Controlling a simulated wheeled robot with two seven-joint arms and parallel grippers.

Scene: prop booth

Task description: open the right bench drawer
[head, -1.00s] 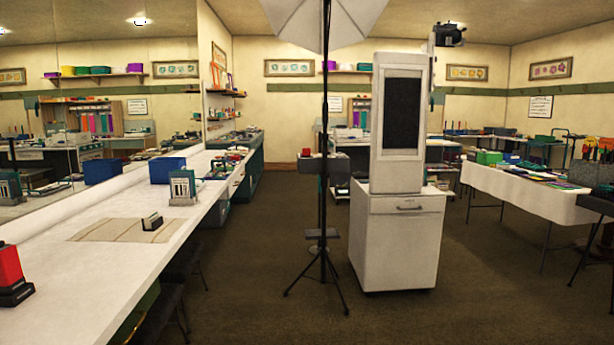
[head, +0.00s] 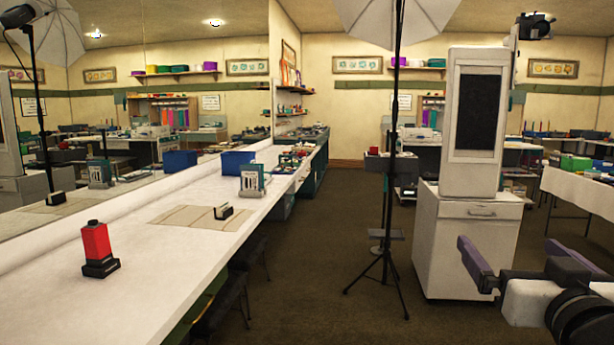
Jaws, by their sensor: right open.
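A long white bench (head: 150,235) runs along the mirrored wall on the left, away from me. No drawer visibly stands out. My right gripper (head: 506,243) is at the lower right, open and empty, with its two fingers apart. It is well away from the bench and appears in front of a white cabinet. My left gripper is out of view.
The white cabinet (head: 468,255) has a shut drawer and carries a tall white unit (head: 474,165). A tripod stand (head: 386,240) with an umbrella stands left of it. Stools (head: 222,305) sit under the bench. Carpet (head: 310,260) is clear between bench and tripod.

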